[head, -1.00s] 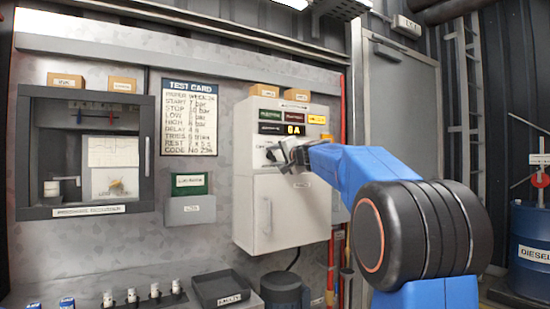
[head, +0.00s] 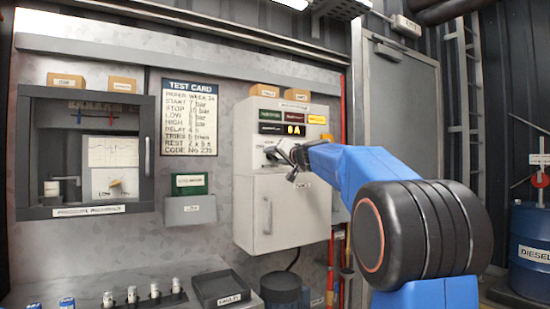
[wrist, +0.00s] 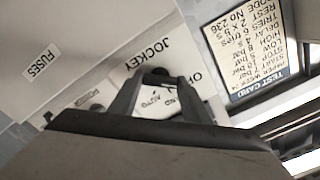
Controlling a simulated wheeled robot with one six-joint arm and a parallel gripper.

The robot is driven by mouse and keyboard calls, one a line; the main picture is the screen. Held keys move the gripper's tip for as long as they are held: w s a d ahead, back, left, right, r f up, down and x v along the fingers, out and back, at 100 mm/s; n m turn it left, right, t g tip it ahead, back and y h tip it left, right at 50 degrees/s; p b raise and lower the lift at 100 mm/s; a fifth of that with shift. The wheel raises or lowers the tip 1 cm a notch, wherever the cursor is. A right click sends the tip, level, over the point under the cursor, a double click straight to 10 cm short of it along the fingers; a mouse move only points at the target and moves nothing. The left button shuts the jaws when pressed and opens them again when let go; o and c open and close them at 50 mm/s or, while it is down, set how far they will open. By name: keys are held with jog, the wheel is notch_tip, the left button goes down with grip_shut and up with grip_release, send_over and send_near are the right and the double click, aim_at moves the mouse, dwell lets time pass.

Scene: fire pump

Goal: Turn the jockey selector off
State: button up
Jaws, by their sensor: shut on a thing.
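The jockey selector (wrist: 158,74) is a small dark knob on the white controller panel, under the word JOCKEY in the wrist view. OFF is partly cut off and AUTO shows near it; another label is partly covered. My gripper (wrist: 157,82) is shut on the knob, with one finger on each side of it. In the head view my gripper (head: 283,159) is at the left part of the controller front (head: 253,158), tilted, and covers most of the selector. The knob's exact pointing direction cannot be read.
Above the selector are a display (head: 294,130) and indicator plates. A lower cabinet door (head: 290,212) with a handle is below. The test card (head: 189,118) and a green-labelled holder (head: 190,208) are to the left.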

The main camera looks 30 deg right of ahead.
jog(key=shift+f, duration=0.15)
jog(key=o, duration=1)
jog(key=shift+o, duration=0.2)
jog(key=shift+s, duration=0.1)
jog(key=shift+s, duration=0.3)
jog(key=s, duration=1.6)
jog(key=shift+s+d, duration=0.3)
